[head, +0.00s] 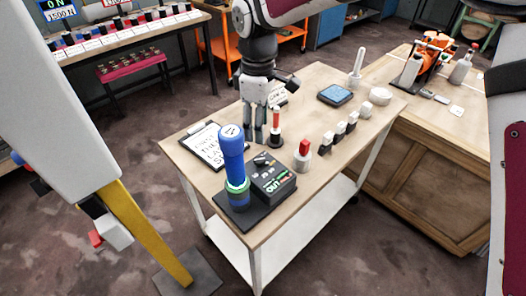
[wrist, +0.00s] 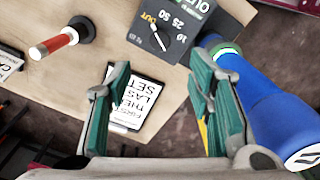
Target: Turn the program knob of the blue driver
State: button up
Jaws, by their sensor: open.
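The blue driver (head: 232,160) is a tall blue cylinder with a green band near its foot, upright on a dark base. It also shows at the right of the wrist view (wrist: 265,105). Beside it is a dark control box (head: 274,180), also at the top of the wrist view (wrist: 185,18). A dark round knob (wrist: 157,38) with a white line sits on the box, near the marks 10, 25, 50 and a yellow OUT. My gripper (head: 262,137) is open and empty, above the table behind the box. In the wrist view its green-padded fingers (wrist: 160,80) are apart, short of the knob.
A clipboard (head: 208,147) lies left of the box. A red-and-white post (head: 276,122) stands close to my fingers, and a red-topped piece (head: 302,155) right of the box. Several small blocks and a blue pad (head: 335,95) lie farther right on the wooden table (head: 318,85).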

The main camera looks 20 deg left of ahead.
aim_at(259, 159)
notch_tip(259, 159, down, 11)
jog(key=shift+r, duration=0.1)
dwell(0.3)
grip_shut()
